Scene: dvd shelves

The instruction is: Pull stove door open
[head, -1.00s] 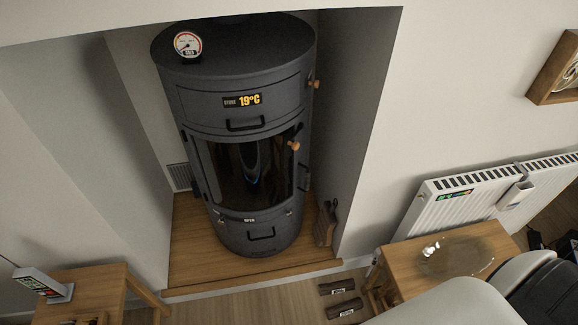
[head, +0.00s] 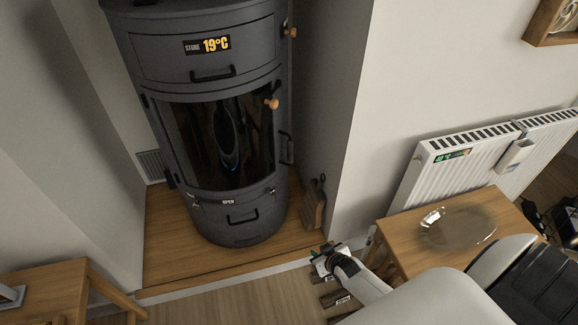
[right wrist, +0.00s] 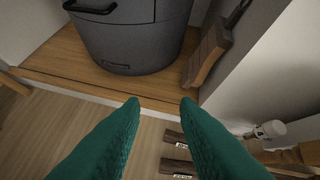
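The stove (head: 210,110) is a dark grey cylinder standing in a wall recess. Its curved glass door (head: 230,145) looks shut and has a wooden knob (head: 271,104) at its upper right. A second wooden knob (head: 290,33) sits higher on the stove's right side. My right gripper (head: 325,257) is low, in front of the hearth and to the right of the stove, apart from it. In the right wrist view its green fingers (right wrist: 160,103) are spread with nothing between them, and the stove's base (right wrist: 130,45) stands beyond them. My left gripper is not in view.
Dark labelled logs (right wrist: 176,165) lie on the floor near my right gripper. A small table with a glass dish (head: 458,226) and a radiator (head: 450,165) are at right. Another wooden table (head: 50,290) is at left.

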